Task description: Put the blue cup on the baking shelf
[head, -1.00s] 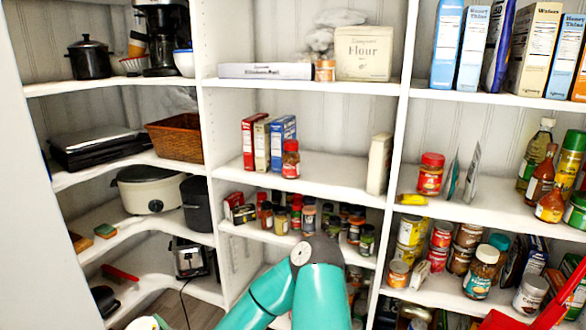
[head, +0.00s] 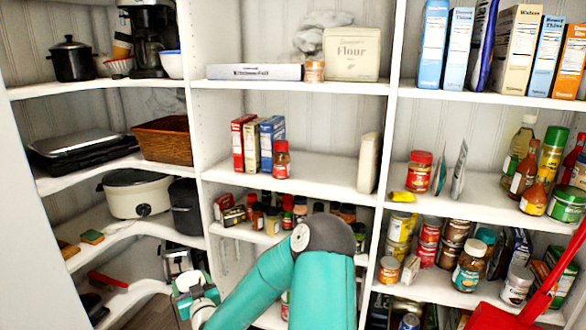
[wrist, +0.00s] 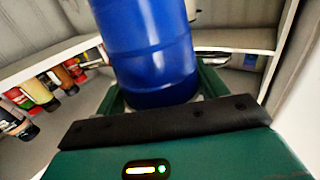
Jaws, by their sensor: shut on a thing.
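The blue cup (wrist: 150,50) fills the upper middle of the wrist view. My gripper (wrist: 160,88) is shut on it, with green fingers on both sides of its lower part. The cup's top is cut off by the frame edge. In the head view my gripper (head: 192,288) is at the lower left, in front of the lower shelves, and I cannot make out the cup there. The middle bay has an upper shelf (head: 300,86) with a flour bag (head: 351,53), and a shelf below it (head: 320,180) with several boxes. I cannot tell which is the baking shelf.
Small boxes (head: 256,145) and a red-capped jar (head: 281,160) stand left on the middle shelf; a pale box (head: 368,163) stands at its right. Bare room lies between them. White uprights divide the bays. A red object (head: 500,315) is at lower right.

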